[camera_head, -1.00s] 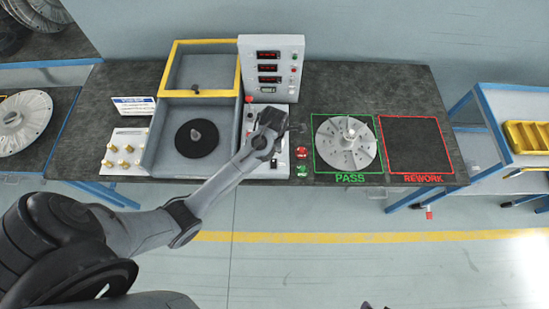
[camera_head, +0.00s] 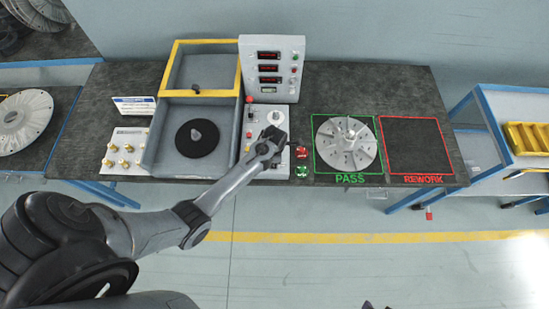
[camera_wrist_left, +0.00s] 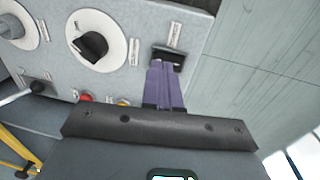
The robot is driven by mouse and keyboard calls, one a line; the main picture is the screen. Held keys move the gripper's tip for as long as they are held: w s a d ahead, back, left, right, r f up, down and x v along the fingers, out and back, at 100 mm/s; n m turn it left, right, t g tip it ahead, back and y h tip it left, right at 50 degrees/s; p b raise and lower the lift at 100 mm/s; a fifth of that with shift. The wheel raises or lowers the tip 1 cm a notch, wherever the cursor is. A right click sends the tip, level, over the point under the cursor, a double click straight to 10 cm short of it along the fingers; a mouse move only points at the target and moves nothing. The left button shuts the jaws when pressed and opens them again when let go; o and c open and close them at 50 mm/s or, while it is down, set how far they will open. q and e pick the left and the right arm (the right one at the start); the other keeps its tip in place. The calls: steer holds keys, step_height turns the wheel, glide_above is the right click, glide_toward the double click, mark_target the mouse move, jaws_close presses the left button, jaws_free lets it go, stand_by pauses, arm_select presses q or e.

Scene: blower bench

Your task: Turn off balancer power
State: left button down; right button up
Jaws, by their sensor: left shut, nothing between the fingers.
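The balancer's upright display box (camera_head: 272,68) has several red readouts, and its grey control panel (camera_head: 256,127) lies below. In the left wrist view the panel (camera_wrist_left: 118,14) carries a black rotary knob (camera_wrist_left: 91,46) on a white dial and a black rocker switch (camera_wrist_left: 169,57) near the panel edge. My left gripper (camera_head: 290,146) is over the front right of the panel. In the wrist view its purple fingers (camera_wrist_left: 162,84) are shut and empty, with tips right at the rocker switch. Contact cannot be told. My right gripper is not in view.
The open balancer tray (camera_head: 152,156) with a black disc (camera_head: 197,138) is left of the panel. Red and green buttons (camera_head: 301,171) sit just right of my gripper. A finned metal disc (camera_head: 345,143) lies in the PASS square; the REWORK square (camera_head: 412,146) is empty.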

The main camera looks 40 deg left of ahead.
arm_select(q)
steer(key=shift+w+a+f, duration=0.1)
steer(key=shift+w+f, duration=0.05)
steer(key=shift+f, duration=0.85)
steer(key=shift+a+f, duration=0.15)
steer(key=shift+f, duration=0.1)
steer(key=shift+w, duration=0.1)
steer(key=shift+r, duration=0.1)
